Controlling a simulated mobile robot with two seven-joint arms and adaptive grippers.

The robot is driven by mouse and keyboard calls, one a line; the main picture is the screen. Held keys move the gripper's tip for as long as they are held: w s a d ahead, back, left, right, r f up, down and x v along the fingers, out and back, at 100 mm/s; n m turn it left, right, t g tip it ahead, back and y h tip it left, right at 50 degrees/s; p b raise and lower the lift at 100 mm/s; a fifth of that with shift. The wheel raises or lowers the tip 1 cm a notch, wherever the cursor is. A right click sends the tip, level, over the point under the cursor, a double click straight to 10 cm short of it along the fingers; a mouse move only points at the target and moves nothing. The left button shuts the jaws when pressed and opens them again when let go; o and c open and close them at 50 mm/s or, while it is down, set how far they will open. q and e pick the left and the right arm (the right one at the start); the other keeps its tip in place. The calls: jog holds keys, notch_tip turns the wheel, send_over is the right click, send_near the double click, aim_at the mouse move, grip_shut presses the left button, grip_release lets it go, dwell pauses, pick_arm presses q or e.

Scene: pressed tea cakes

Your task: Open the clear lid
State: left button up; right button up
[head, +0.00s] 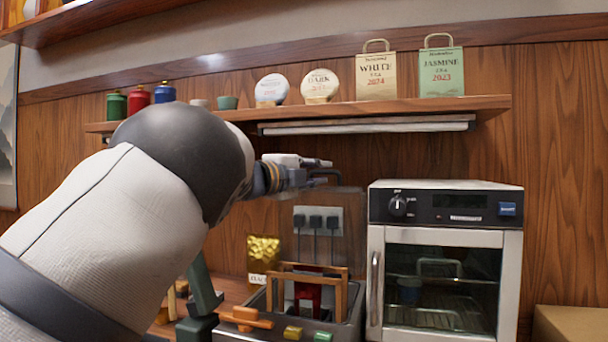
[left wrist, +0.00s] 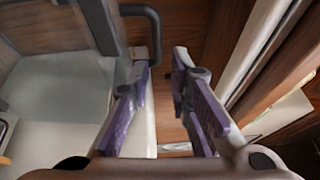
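The clear lid (head: 350,228) stands raised, close to upright, at the back of a dark open-topped box (head: 352,318) in the head view. Its dark handle (head: 326,172) is at the top edge. In the left wrist view the see-through panel (left wrist: 62,90) fills the left side and the handle (left wrist: 156,30) is at the top. My left gripper (head: 325,163) is beside the handle, near the lid's top edge. Its purple-padded fingers (left wrist: 163,72) are apart, with no object clearly held between them. The handle's far end is partly behind the left finger. My right gripper is not in view.
A wooden shelf (head: 375,108) with tea bags, round cakes and canisters hangs just above my left gripper. A steel oven (head: 445,260) stands right of the box. Wooden frames (head: 308,272) rise from the box. A cardboard box (head: 570,325) is at the lower right.

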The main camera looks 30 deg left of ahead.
pick_arm(q)
jog(key=s+a, duration=0.1)
jog(key=s, duration=0.9)
jog(key=shift+a+f, duration=0.15)
jog(key=shift+a, duration=0.1)
